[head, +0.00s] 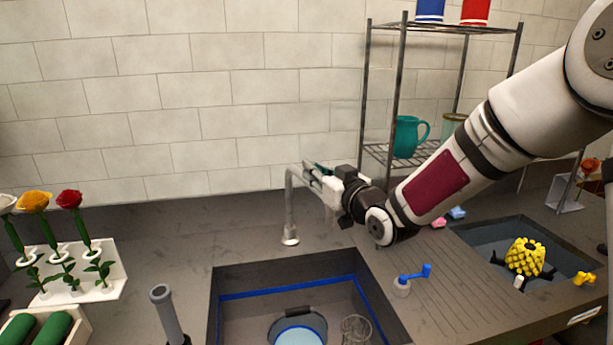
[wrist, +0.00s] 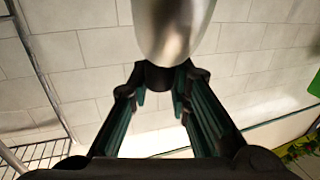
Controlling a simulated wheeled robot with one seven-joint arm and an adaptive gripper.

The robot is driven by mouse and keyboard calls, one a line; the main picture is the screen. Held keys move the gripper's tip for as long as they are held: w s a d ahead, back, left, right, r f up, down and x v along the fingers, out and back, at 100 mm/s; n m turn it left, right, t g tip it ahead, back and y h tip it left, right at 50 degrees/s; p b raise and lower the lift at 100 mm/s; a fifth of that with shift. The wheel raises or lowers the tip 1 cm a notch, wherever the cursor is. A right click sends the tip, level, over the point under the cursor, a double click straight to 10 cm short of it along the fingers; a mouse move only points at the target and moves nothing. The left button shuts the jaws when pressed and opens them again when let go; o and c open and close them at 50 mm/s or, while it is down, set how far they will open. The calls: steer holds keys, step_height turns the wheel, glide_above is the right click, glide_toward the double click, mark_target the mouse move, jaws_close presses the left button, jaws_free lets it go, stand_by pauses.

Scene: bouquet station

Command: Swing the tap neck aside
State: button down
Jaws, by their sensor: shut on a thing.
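The metal tap (head: 290,205) stands on the counter behind the sink, its slim neck rising and bending over at the top. My gripper (head: 308,172) reaches in from the right at the height of the bend and is shut on the tap neck. In the wrist view the two dark fingers with teal pads (wrist: 162,78) close in towards each other. A large shiny metal part of the tap (wrist: 172,28) fills the top middle there. The exact contact is partly hidden by the fingers.
A sink (head: 290,285) with a pale blue round thing lies in front. A wire shelf (head: 365,100) with a teal mug (head: 408,137) stands behind my arm. Flowers in a white rack (head: 110,272) stand left. A second basin (head: 485,240) holds a yellow bumpy thing (head: 526,256).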

steer(key=w+d+b, duration=0.1)
steer(key=w+d, duration=0.5)
steer(key=shift+d+b, duration=0.15)
steer(key=shift+b, duration=0.2)
stand_by(0.4)
steer(key=c, duration=1.5)
jaws_free()
steer(key=shift+w+d, duration=0.1)
steer(key=shift+o, duration=0.2)
steer(key=v, duration=1.2)
